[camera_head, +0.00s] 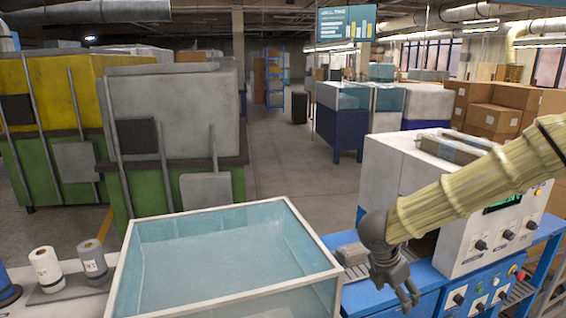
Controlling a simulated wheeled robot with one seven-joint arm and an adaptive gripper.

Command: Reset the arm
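My arm comes in from the right edge in a pale yellow ribbed sleeve, reaching left and down across the front of a white machine. My gripper (410,296) is dark grey and points downward over the blue bench, to the right of the clear-walled tank. Its fingers show small and partly overlapping, so how far apart they are is not clear. Nothing is visible held in it.
The white-rimmed tank (326,271) stands close at front centre. The white control machine (462,226) with knobs is right behind my arm. Two rolls (46,268) stand at left. An open aisle (285,170) runs behind.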

